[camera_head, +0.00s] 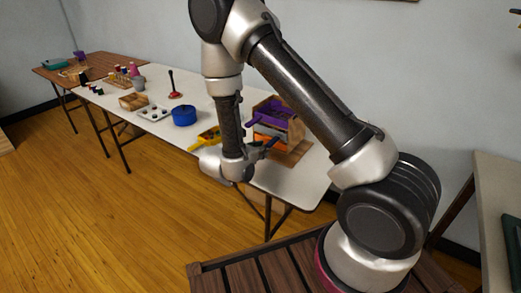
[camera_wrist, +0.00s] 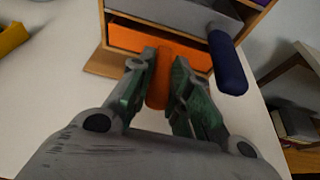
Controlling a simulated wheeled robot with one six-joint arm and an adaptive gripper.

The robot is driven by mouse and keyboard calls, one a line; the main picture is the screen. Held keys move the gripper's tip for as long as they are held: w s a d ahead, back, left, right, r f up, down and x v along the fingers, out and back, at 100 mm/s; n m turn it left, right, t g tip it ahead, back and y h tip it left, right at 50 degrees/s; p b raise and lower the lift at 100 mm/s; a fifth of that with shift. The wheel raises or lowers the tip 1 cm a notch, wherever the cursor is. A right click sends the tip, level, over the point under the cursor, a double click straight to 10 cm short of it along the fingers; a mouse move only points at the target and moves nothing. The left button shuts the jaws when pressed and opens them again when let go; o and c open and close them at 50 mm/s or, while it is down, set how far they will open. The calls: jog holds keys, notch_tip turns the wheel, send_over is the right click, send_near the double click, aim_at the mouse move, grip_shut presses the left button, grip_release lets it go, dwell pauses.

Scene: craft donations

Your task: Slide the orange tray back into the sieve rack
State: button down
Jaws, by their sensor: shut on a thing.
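The wooden sieve rack (camera_head: 294,128) stands on the near right end of the white table. The orange tray (camera_wrist: 128,38) is in a low slot of the rack (camera_wrist: 101,20), and its front faces my gripper; how far it stands out I cannot tell. My gripper (camera_wrist: 161,68) is shut on the tray's orange handle (camera_wrist: 158,88), one finger on each side. In the head view the orange tray (camera_head: 266,138) is partly hidden behind my arm.
A grey tray with a dark blue handle (camera_wrist: 228,65) sits just above the orange tray, its handle jutting out right of my gripper. A purple tray (camera_head: 272,112) is higher in the rack.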

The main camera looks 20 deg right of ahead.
jog(key=c, duration=1.3)
grip_release()
jog(key=shift+o, duration=0.2)
